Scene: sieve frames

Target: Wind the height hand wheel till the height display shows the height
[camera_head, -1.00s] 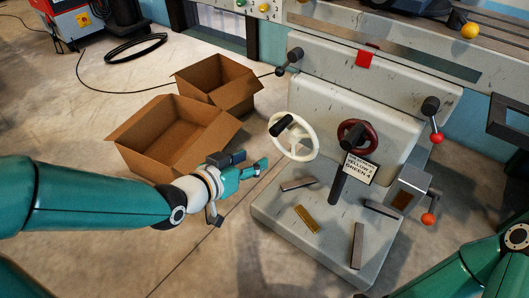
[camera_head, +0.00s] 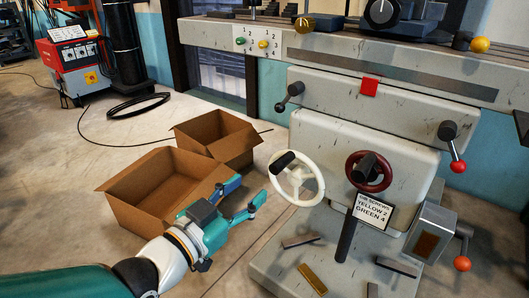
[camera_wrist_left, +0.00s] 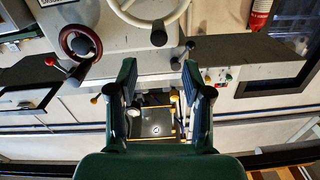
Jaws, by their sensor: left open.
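A white hand wheel (camera_head: 317,186) with a black knob is on the front of the grey machine. A dark red hand wheel (camera_head: 385,181) with a black knob is to its right. Which wheel is the height one, I cannot tell. My left gripper (camera_head: 246,198) is open and empty, just left of the white wheel and apart from it. In the left wrist view its spread fingers (camera_wrist_left: 158,80) have the white wheel (camera_wrist_left: 175,20) beyond them at the top and the red wheel (camera_wrist_left: 66,36) at upper left. I cannot make out a height reading. My right gripper is out of view.
A sign (camera_head: 371,211) reads "YELLOW 2 GREEN 4". A grey box (camera_head: 433,222) with a brownish panel and levers with red balls (camera_head: 458,167) are at right. Loose bars (camera_head: 313,279) lie on the machine's base.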

